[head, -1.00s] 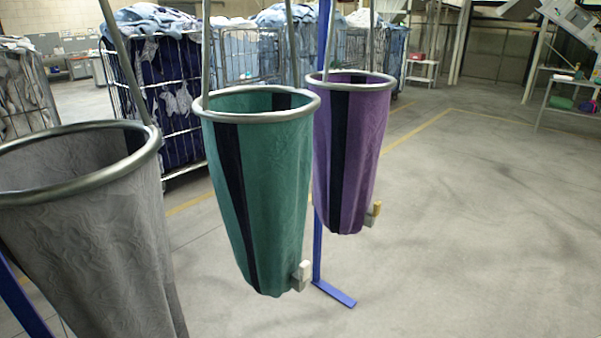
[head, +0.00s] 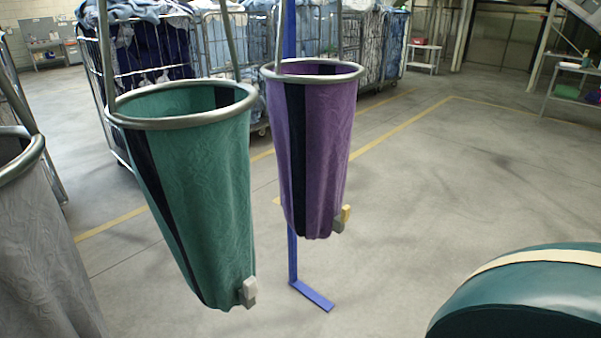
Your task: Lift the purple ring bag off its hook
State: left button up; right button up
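The purple ring bag (head: 327,150) hangs upright from its metal ring, right of the picture's middle, with a dark vertical stripe and a small tan and grey clip low on its right side. Metal bars rise from its ring; the hook itself is above the picture and hidden. A green ring bag (head: 205,190) hangs beside it on the left and nearer, with a pale clip near its bottom. Neither of my grippers shows in the head view.
A grey ring bag (head: 40,250) hangs at the left edge. A blue stand (head: 313,295) has its foot on the floor below the purple bag. Wire laundry carts (head: 222,55) stand behind. A dark green rounded object (head: 530,295) fills the lower right corner. Floor right of the purple bag is clear.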

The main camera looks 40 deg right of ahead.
aim_at(311, 103)
jog(key=l+u, duration=0.3)
jog(key=l, duration=1.35)
jog(key=k+l, duration=0.15)
jog(key=l, duration=0.4)
jog(key=l+u, duration=0.1)
jog(key=l, duration=0.4)
jog(key=k+l, duration=0.15)
jog(key=l, duration=0.4)
